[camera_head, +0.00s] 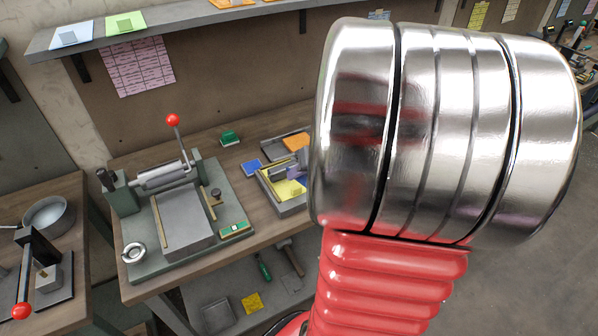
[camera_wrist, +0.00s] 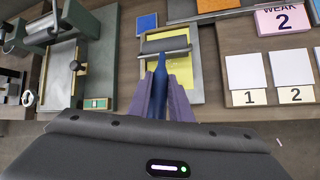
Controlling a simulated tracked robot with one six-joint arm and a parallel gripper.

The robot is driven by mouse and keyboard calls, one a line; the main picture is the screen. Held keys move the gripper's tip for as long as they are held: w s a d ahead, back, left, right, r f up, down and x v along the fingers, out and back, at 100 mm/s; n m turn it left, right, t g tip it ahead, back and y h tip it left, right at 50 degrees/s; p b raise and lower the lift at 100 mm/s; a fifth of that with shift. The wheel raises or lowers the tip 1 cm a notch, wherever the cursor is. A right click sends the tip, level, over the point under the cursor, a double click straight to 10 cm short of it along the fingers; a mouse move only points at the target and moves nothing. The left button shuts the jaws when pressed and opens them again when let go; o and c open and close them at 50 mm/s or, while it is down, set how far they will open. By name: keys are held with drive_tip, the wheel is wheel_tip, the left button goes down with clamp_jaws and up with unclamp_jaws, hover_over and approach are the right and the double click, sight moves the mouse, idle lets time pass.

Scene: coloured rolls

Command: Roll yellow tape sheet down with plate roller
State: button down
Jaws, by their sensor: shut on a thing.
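The plate roller (camera_wrist: 165,44) is a dark grey cylinder with a blue handle (camera_wrist: 160,64), seen in the wrist view. My gripper (camera_wrist: 161,82) has purple fingers shut on that blue handle. The roller lies across the yellow tape sheet (camera_wrist: 184,66), with yellow showing on both sides of it. The sheet lies in a pale shallow tray (camera_wrist: 197,84). Whether the roller presses on the sheet or hovers just above it, I cannot tell. In the head view the yellow sheet (camera_head: 289,189) shows left of my arm, which hides much of the tray and gripper.
A grey press with a red-knobbed lever (camera_head: 172,121) stands left of the tray. A blue pad (camera_wrist: 147,22) and an orange sheet (camera_wrist: 216,5) lie behind. White pads on cards marked 1 (camera_wrist: 246,72) and 2 (camera_wrist: 292,71) lie to the right.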

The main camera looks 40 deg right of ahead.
drive_tip(key=shift+s+a, duration=0.2)
drive_tip(key=shift+s, duration=0.35)
drive_tip(key=shift+s+a, duration=0.25)
drive_tip(key=shift+s, duration=0.7)
drive_tip(key=shift+r, duration=0.2)
drive_tip(key=shift+r, duration=3.4)
